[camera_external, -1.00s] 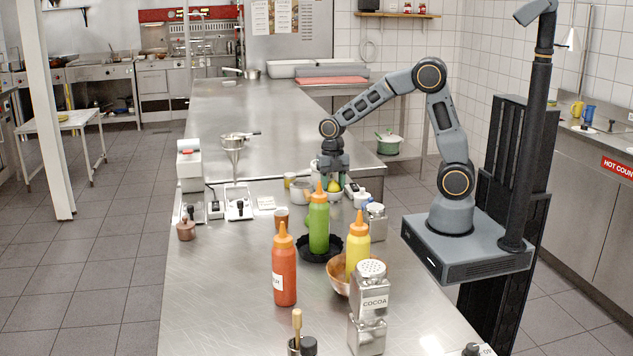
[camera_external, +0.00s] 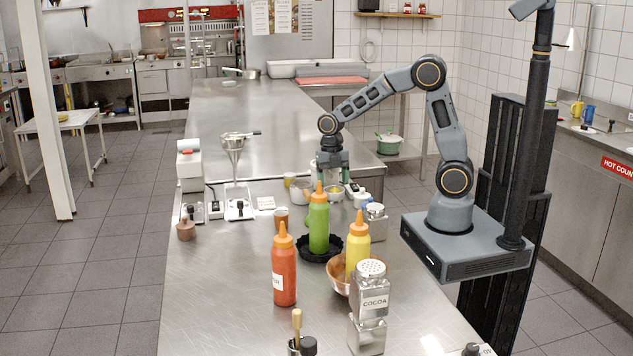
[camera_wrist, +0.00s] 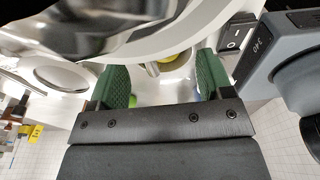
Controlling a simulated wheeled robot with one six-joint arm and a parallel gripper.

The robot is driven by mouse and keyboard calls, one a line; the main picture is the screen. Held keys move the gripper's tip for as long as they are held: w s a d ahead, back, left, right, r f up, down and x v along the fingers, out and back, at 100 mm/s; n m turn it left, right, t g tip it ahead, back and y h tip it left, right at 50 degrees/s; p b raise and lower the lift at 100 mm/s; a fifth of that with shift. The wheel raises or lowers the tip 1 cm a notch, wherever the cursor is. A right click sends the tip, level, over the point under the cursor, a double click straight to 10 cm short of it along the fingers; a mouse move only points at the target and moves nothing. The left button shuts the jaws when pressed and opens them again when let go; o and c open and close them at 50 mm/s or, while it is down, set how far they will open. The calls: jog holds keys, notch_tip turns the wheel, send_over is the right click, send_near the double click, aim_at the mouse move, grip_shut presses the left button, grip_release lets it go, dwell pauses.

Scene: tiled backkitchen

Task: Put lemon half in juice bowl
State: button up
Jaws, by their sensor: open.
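My gripper (camera_external: 333,177) is over the small containers at the middle of the counter, behind the green bottle. In the wrist view its two green fingers (camera_wrist: 163,82) are apart. A yellow patch (camera_wrist: 168,60) shows between and beyond the fingertips, partly covered by a curved white rim; it may be the lemon half, but I cannot tell what it rests in. In the external view a small pale bowl (camera_external: 301,190) stands left of the gripper. I cannot tell for sure which container is the juice bowl.
A green bottle (camera_external: 318,222), orange-red bottle (camera_external: 284,270), yellow bottle (camera_external: 357,243) and cocoa shaker (camera_external: 371,300) stand in front. A copper bowl (camera_external: 338,278) is beside the yellow bottle. The steel counter's left front (camera_external: 215,290) is clear.

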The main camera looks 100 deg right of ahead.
notch_tip(320, 180, up, 10)
jog(key=d, duration=0.1)
jog(key=s+a+m+t, duration=0.1)
jog(key=s+a+m, duration=0.2)
jog(key=a+m, duration=0.3)
jog(key=s+a+f+m+t+h, duration=0.1)
jog(key=s+a+m, duration=0.1)
jog(key=a+m, duration=0.4)
jog(key=s+a+m+t, duration=0.2)
jog(key=s+a+m, duration=0.1)
jog(key=a+m, duration=0.3)
jog(key=shift+s+a+f, duration=0.2)
jog(key=shift+s+a, duration=0.1)
jog(key=shift+a, duration=0.5)
